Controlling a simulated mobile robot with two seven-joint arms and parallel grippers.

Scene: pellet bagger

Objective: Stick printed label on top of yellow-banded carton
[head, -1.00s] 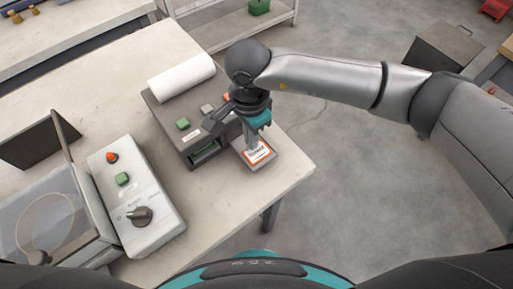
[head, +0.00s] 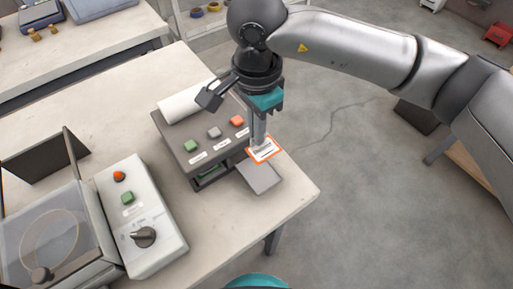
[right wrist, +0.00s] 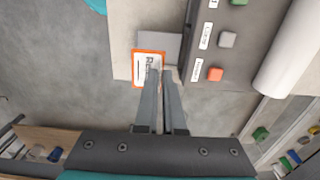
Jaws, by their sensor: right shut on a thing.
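The printed label (head: 263,151), white with an orange border and dark print, is in my right gripper (head: 260,140). The gripper is shut on its edge and holds it just above the label printer's grey output tray (head: 262,180). In the right wrist view the label (right wrist: 147,70) shows at the tips of the closed fingers (right wrist: 158,82), with the tray behind it. The yellow-banded carton cannot be made out in these views. My left gripper is not in view.
The label printer (head: 185,150) has green, grey and orange buttons and a white paper roll (head: 185,103). A control box (head: 140,215) and a clear-lidded machine (head: 45,235) stand at the left. Open floor (head: 375,190) lies right of the table.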

